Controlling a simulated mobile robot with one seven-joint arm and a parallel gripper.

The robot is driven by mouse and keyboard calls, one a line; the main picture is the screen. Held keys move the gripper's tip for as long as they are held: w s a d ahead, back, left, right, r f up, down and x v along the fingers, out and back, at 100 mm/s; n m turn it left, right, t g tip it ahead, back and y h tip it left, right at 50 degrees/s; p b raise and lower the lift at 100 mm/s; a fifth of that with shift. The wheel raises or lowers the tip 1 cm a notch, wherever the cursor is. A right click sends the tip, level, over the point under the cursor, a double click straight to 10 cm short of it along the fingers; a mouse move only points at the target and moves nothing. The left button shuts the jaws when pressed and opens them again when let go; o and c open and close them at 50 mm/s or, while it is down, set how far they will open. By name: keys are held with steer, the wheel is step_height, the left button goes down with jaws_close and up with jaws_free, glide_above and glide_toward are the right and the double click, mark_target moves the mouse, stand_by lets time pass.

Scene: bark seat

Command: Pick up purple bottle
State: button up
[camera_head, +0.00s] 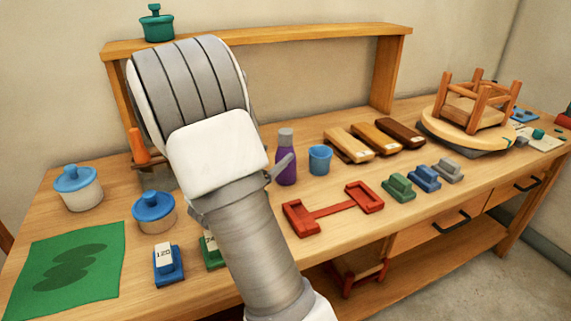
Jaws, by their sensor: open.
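The purple bottle (286,168) stands upright on the wooden workbench, near the middle of the picture. My arm covers much of the view left of the bottle. My gripper's fingers cannot be made out; they seem hidden behind the arm. Whether anything touches the bottle cannot be told.
A blue cup (320,159) stands just right of the bottle. A red holder (333,209) lies in front. Several wooden blocks (348,145) lie to the right, by an upturned stool (470,110). Blue-lidded jars (78,188) stand left, near a green mat (68,268). A raised shelf (300,34) runs behind.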

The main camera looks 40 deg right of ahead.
mark_target(281, 148)
steer(key=x, duration=0.6)
steer(key=shift+w+d+b, duration=0.1)
steer(key=shift+d+b, duration=0.05)
steer(key=shift+b, duration=0.25)
jaws_close()
stand_by(0.9)
